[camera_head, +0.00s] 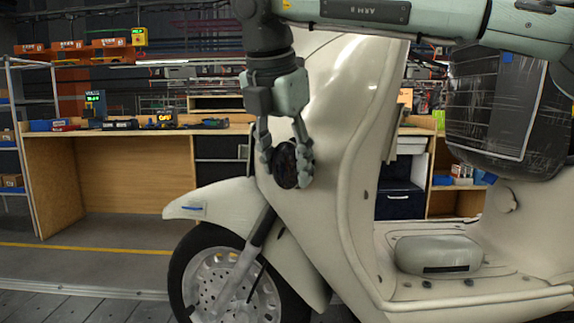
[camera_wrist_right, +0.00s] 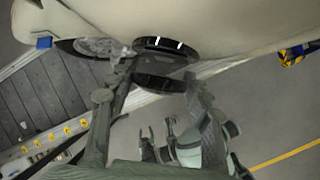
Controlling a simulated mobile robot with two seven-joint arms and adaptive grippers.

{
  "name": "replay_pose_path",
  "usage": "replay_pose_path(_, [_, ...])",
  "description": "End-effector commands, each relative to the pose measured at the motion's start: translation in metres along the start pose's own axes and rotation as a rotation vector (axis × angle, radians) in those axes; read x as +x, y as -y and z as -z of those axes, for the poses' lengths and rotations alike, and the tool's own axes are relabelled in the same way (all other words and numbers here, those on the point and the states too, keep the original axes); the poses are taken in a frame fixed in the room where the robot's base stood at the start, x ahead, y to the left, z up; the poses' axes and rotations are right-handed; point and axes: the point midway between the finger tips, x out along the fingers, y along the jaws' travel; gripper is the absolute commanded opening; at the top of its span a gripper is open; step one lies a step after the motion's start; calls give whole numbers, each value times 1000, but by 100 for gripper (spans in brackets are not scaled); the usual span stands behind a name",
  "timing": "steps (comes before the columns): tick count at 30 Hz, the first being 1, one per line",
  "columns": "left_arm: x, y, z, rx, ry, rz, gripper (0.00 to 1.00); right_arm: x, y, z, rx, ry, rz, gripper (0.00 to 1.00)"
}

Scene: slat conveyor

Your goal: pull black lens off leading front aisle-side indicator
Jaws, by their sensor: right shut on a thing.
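The pale cream scooter (camera_head: 325,110) stands side-on, its front wheel (camera_head: 225,280) at the lower left. My right gripper (camera_head: 287,163) reaches down at the scooter's front shield, its fingers closed around the round black lens (camera_head: 286,166). In the right wrist view, the gripper (camera_wrist_right: 158,75) has a finger on each side of a dark band of the lens (camera_wrist_right: 158,83). A black round part (camera_wrist_right: 165,45) with white glints lies just beyond, against the cream body. I cannot tell whether a gap separates the two.
A wooden workbench (camera_head: 120,180) with small items stands behind the scooter. Shelving (camera_head: 20,110) is at the far left. Open floor with a yellow line (camera_head: 90,249) lies left of the wheel.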

Motion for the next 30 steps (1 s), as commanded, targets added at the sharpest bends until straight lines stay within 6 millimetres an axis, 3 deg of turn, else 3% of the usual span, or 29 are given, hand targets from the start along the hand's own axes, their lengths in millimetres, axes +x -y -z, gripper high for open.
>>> replay_pose_path(30, [8,-1,-2,0,0,0,40,-5,0,11,1,0,-1,24])
